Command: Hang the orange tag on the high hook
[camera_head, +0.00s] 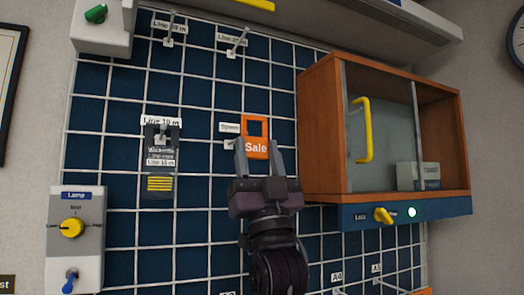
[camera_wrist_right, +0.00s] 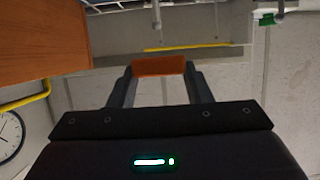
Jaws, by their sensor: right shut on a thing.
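The orange tag (camera_head: 255,148) has a square opening at its top and the word "Sale" on it. My right gripper (camera_head: 258,160) is shut on its lower part and holds it upright in front of the blue grid panel. The tag's orange edge (camera_wrist_right: 158,67) shows between the fingers in the right wrist view. A high hook (camera_head: 238,43) sticks out of the panel above the tag, next to another high hook (camera_head: 170,30) to its left. A lower hook (camera_head: 229,144) by the "Spare" label is just left of the tag. My left gripper is not in view.
A wooden cabinet (camera_head: 318,130) with a glass door and yellow handle (camera_head: 363,130) stands close on the right. A packet (camera_head: 160,172) hangs at the left. A lamp switch box (camera_head: 76,240) is at lower left. A shelf (camera_head: 330,20) juts out above.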

